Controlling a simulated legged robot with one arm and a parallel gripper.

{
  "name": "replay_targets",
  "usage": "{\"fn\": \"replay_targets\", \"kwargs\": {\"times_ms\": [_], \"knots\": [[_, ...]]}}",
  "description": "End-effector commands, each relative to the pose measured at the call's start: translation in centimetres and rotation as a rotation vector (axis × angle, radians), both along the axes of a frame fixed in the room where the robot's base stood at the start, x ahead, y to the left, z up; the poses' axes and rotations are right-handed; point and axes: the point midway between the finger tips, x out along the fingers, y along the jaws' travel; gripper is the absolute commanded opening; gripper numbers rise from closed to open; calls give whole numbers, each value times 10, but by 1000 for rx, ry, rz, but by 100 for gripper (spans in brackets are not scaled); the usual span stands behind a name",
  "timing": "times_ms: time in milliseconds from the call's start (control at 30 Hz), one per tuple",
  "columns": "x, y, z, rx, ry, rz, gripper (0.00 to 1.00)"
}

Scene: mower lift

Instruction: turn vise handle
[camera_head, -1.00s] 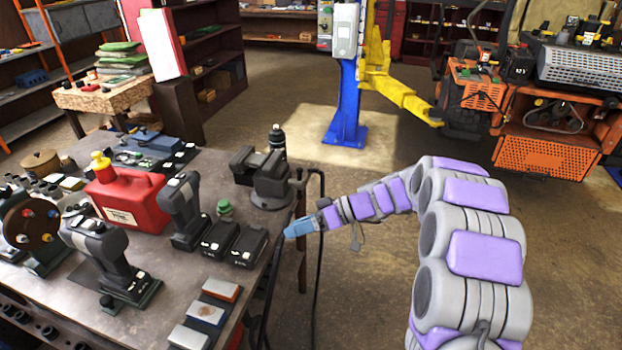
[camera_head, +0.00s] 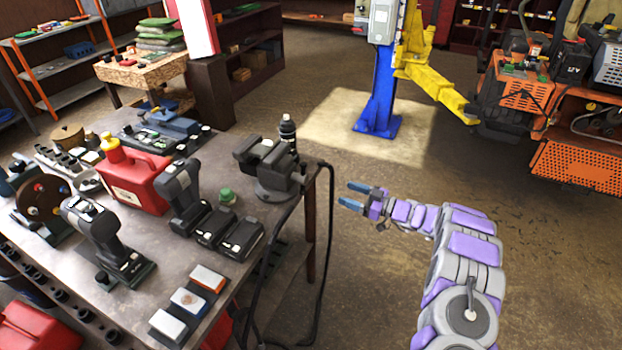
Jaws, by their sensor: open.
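The dark grey vise (camera_head: 277,178) is mounted at the right corner of the workbench, on a round base. Its handle is hard to make out; a thin dark bar (camera_head: 304,172) shows at the vise's right side, close to a black hose. My gripper (camera_head: 352,195) has blue fingertips that are spread apart, with nothing between them. It is in the air to the right of the vise and off the bench edge, pointing left toward the vise. A clear gap lies between the fingertips and the vise.
A black hose (camera_head: 327,230) hangs off the bench edge between the vise and my gripper. The bench (camera_head: 235,290) carries a red fuel can (camera_head: 135,180), drills and batteries. A blue lift post (camera_head: 378,105) and an orange mower (camera_head: 575,165) stand behind.

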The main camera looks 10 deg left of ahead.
Motion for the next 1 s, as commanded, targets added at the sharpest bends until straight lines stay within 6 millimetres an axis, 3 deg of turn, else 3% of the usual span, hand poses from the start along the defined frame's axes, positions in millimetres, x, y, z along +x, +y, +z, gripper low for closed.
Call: {"fn": "replay_targets", "kwargs": {"times_ms": [467, 700, 1000], "knots": [[33, 73, -1, 11, 3, 3, 67], [49, 120, 0, 8, 2, 6, 67], [60, 142, 1, 9, 4, 2, 67]]}}
